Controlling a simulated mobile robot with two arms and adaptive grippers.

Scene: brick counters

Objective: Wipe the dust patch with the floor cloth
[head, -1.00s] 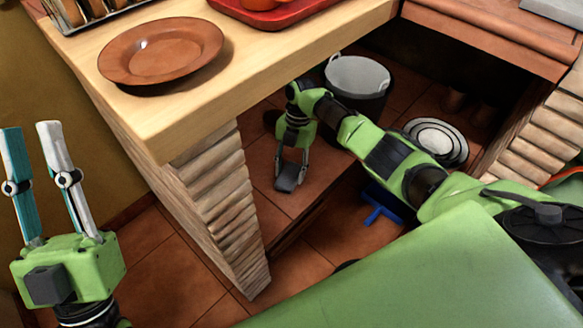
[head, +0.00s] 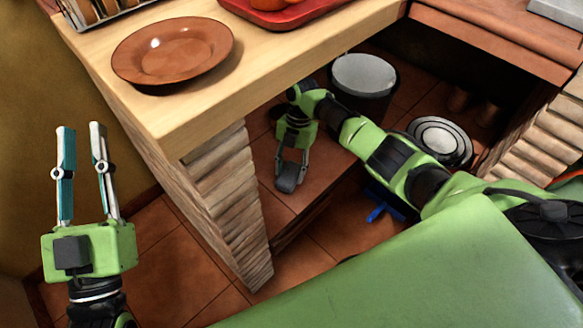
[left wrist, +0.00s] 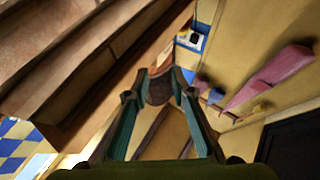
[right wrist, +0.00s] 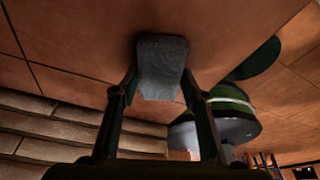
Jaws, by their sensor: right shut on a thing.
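The floor cloth (head: 286,185) is a small dark grey pad low in the recess under the counter. My right gripper (head: 291,172) is shut on it from above. In the right wrist view the grey cloth (right wrist: 162,68) sits between the fingertips, over reddish-brown floor tiles; I cannot tell whether it touches them. I cannot make out the dust patch in any view. My left gripper (head: 82,130) is raised and empty at the left of the counter, its fingers apart. It also shows open in the left wrist view (left wrist: 160,88).
A grey bucket (head: 362,75) and a round metal-and-black object (head: 441,138) stand behind my right arm. A blue thing (head: 384,210) lies below the arm. A brick pillar (head: 225,205) bounds the recess on the left. A brown plate (head: 173,53) and red tray (head: 285,14) lie on the counter.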

